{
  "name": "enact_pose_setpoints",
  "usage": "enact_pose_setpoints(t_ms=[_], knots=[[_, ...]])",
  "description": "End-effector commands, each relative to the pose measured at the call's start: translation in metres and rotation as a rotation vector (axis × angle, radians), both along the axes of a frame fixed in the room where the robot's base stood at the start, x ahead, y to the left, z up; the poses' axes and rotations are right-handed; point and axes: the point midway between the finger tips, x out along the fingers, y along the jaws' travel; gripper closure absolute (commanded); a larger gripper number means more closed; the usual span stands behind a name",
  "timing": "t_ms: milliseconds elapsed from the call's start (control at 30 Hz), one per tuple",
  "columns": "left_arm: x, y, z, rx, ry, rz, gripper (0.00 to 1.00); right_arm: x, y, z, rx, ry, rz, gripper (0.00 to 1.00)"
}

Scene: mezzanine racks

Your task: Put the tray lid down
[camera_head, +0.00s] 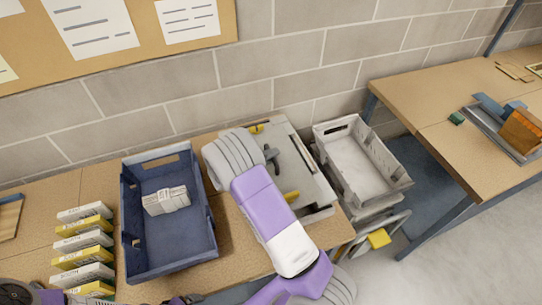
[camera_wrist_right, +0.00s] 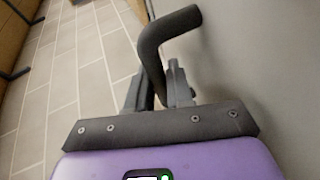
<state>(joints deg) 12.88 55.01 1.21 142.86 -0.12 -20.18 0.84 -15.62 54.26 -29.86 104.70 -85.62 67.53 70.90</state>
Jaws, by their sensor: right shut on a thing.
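The grey tray lid (camera_head: 309,172) is at the right end of the near table, with yellow clips at its edges and a dark handle (camera_head: 272,157). My right arm covers its left part. In the wrist view my right gripper (camera_wrist_right: 158,92) is shut on the bent dark handle (camera_wrist_right: 166,32), and the lid's smooth grey face (camera_wrist_right: 265,60) fills the right side. I cannot tell whether the lid touches what is under it. Only a cut-off dark piece, perhaps my left gripper (camera_head: 186,299), shows at the bottom edge; its jaws cannot be made out.
A blue bin (camera_head: 133,228) holding a white bundle (camera_head: 166,200) stands left of my right arm. Several small boxes (camera_head: 84,240) line its left. A whitish crate (camera_head: 398,180) stands right of the lid. A second table (camera_head: 430,95) is at right, holding several items. A block wall stands behind.

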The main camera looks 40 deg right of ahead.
Motion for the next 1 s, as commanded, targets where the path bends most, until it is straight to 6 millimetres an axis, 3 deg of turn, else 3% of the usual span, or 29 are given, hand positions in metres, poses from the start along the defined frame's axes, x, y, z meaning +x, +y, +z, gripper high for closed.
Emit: enact_pose_setpoints(t_ms=[267, 300, 467, 800, 1000], knots=[[0.000, 0.000, -0.008, 0.001, 0.001, 0.001, 0.06, 0.000, 0.000, -0.005, -0.002, -0.001, -0.001, 1.00], [0.000, 0.000, -0.008, 0.002, 0.002, 0.001, 0.06, 0.000, 0.000, -0.005, 0.000, 0.000, 0.000, 0.78], [0.001, 0.001, -0.009, 0.004, 0.002, 0.004, 0.06, 0.000, -0.001, -0.005, 0.000, 0.000, -0.001, 0.54], [0.001, 0.002, -0.008, 0.005, 0.004, 0.006, 0.06, 0.000, 0.000, -0.005, -0.001, 0.000, 0.001, 0.54], [-0.001, 0.002, 0.005, 0.006, 0.009, 0.009, 0.06, 0.000, 0.000, 0.008, -0.001, 0.000, 0.001, 0.54]])
